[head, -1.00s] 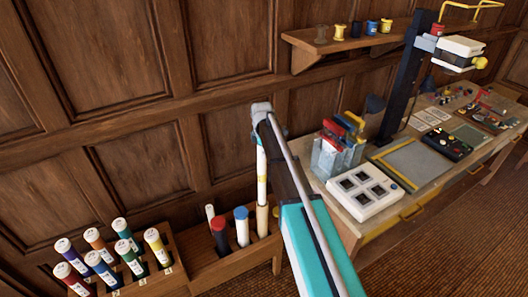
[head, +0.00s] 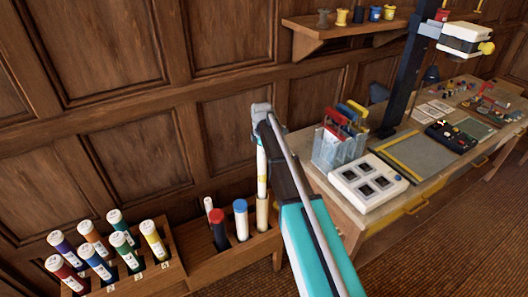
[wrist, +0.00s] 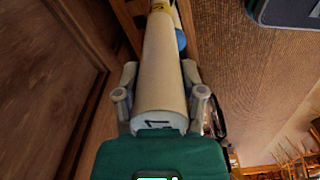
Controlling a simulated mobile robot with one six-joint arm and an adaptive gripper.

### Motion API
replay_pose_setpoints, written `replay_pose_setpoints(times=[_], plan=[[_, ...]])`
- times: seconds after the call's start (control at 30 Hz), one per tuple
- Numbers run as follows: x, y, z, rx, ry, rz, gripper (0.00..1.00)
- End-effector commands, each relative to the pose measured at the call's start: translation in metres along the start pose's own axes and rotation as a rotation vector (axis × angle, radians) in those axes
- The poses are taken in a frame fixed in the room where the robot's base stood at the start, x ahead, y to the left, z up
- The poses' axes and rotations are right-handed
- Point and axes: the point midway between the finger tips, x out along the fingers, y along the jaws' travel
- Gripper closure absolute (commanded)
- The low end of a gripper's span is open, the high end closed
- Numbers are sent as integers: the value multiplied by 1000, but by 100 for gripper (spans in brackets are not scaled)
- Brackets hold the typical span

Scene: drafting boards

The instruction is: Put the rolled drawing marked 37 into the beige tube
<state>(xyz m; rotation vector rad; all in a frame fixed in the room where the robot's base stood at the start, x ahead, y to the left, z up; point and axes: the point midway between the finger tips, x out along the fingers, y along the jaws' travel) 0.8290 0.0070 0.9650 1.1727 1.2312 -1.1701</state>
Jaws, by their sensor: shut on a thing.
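My gripper (head: 262,118) is shut on a white rolled drawing (head: 262,165) with a yellow band. The roll hangs upright below the gripper. In the wrist view, the roll (wrist: 161,75) runs away between the two fingers, with a dark mark on its near end that I cannot read fully. The beige tube (head: 262,215) stands in the wooden rack right under the roll. The roll's lower end meets the tube's mouth in the head view, in line with it. I cannot tell whether it is inside or just above.
A wooden box (head: 165,275) with several coloured rolls is at the left. The bench (head: 350,225) is at the right, the panelled wall behind.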

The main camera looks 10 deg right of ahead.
Motion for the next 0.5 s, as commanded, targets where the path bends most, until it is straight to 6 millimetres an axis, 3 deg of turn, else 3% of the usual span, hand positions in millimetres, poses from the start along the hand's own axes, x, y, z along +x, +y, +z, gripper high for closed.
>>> replay_pose_setpoints(times=[0.5], plan=[[32, 0, 0, 0, 0, 0, 100]])
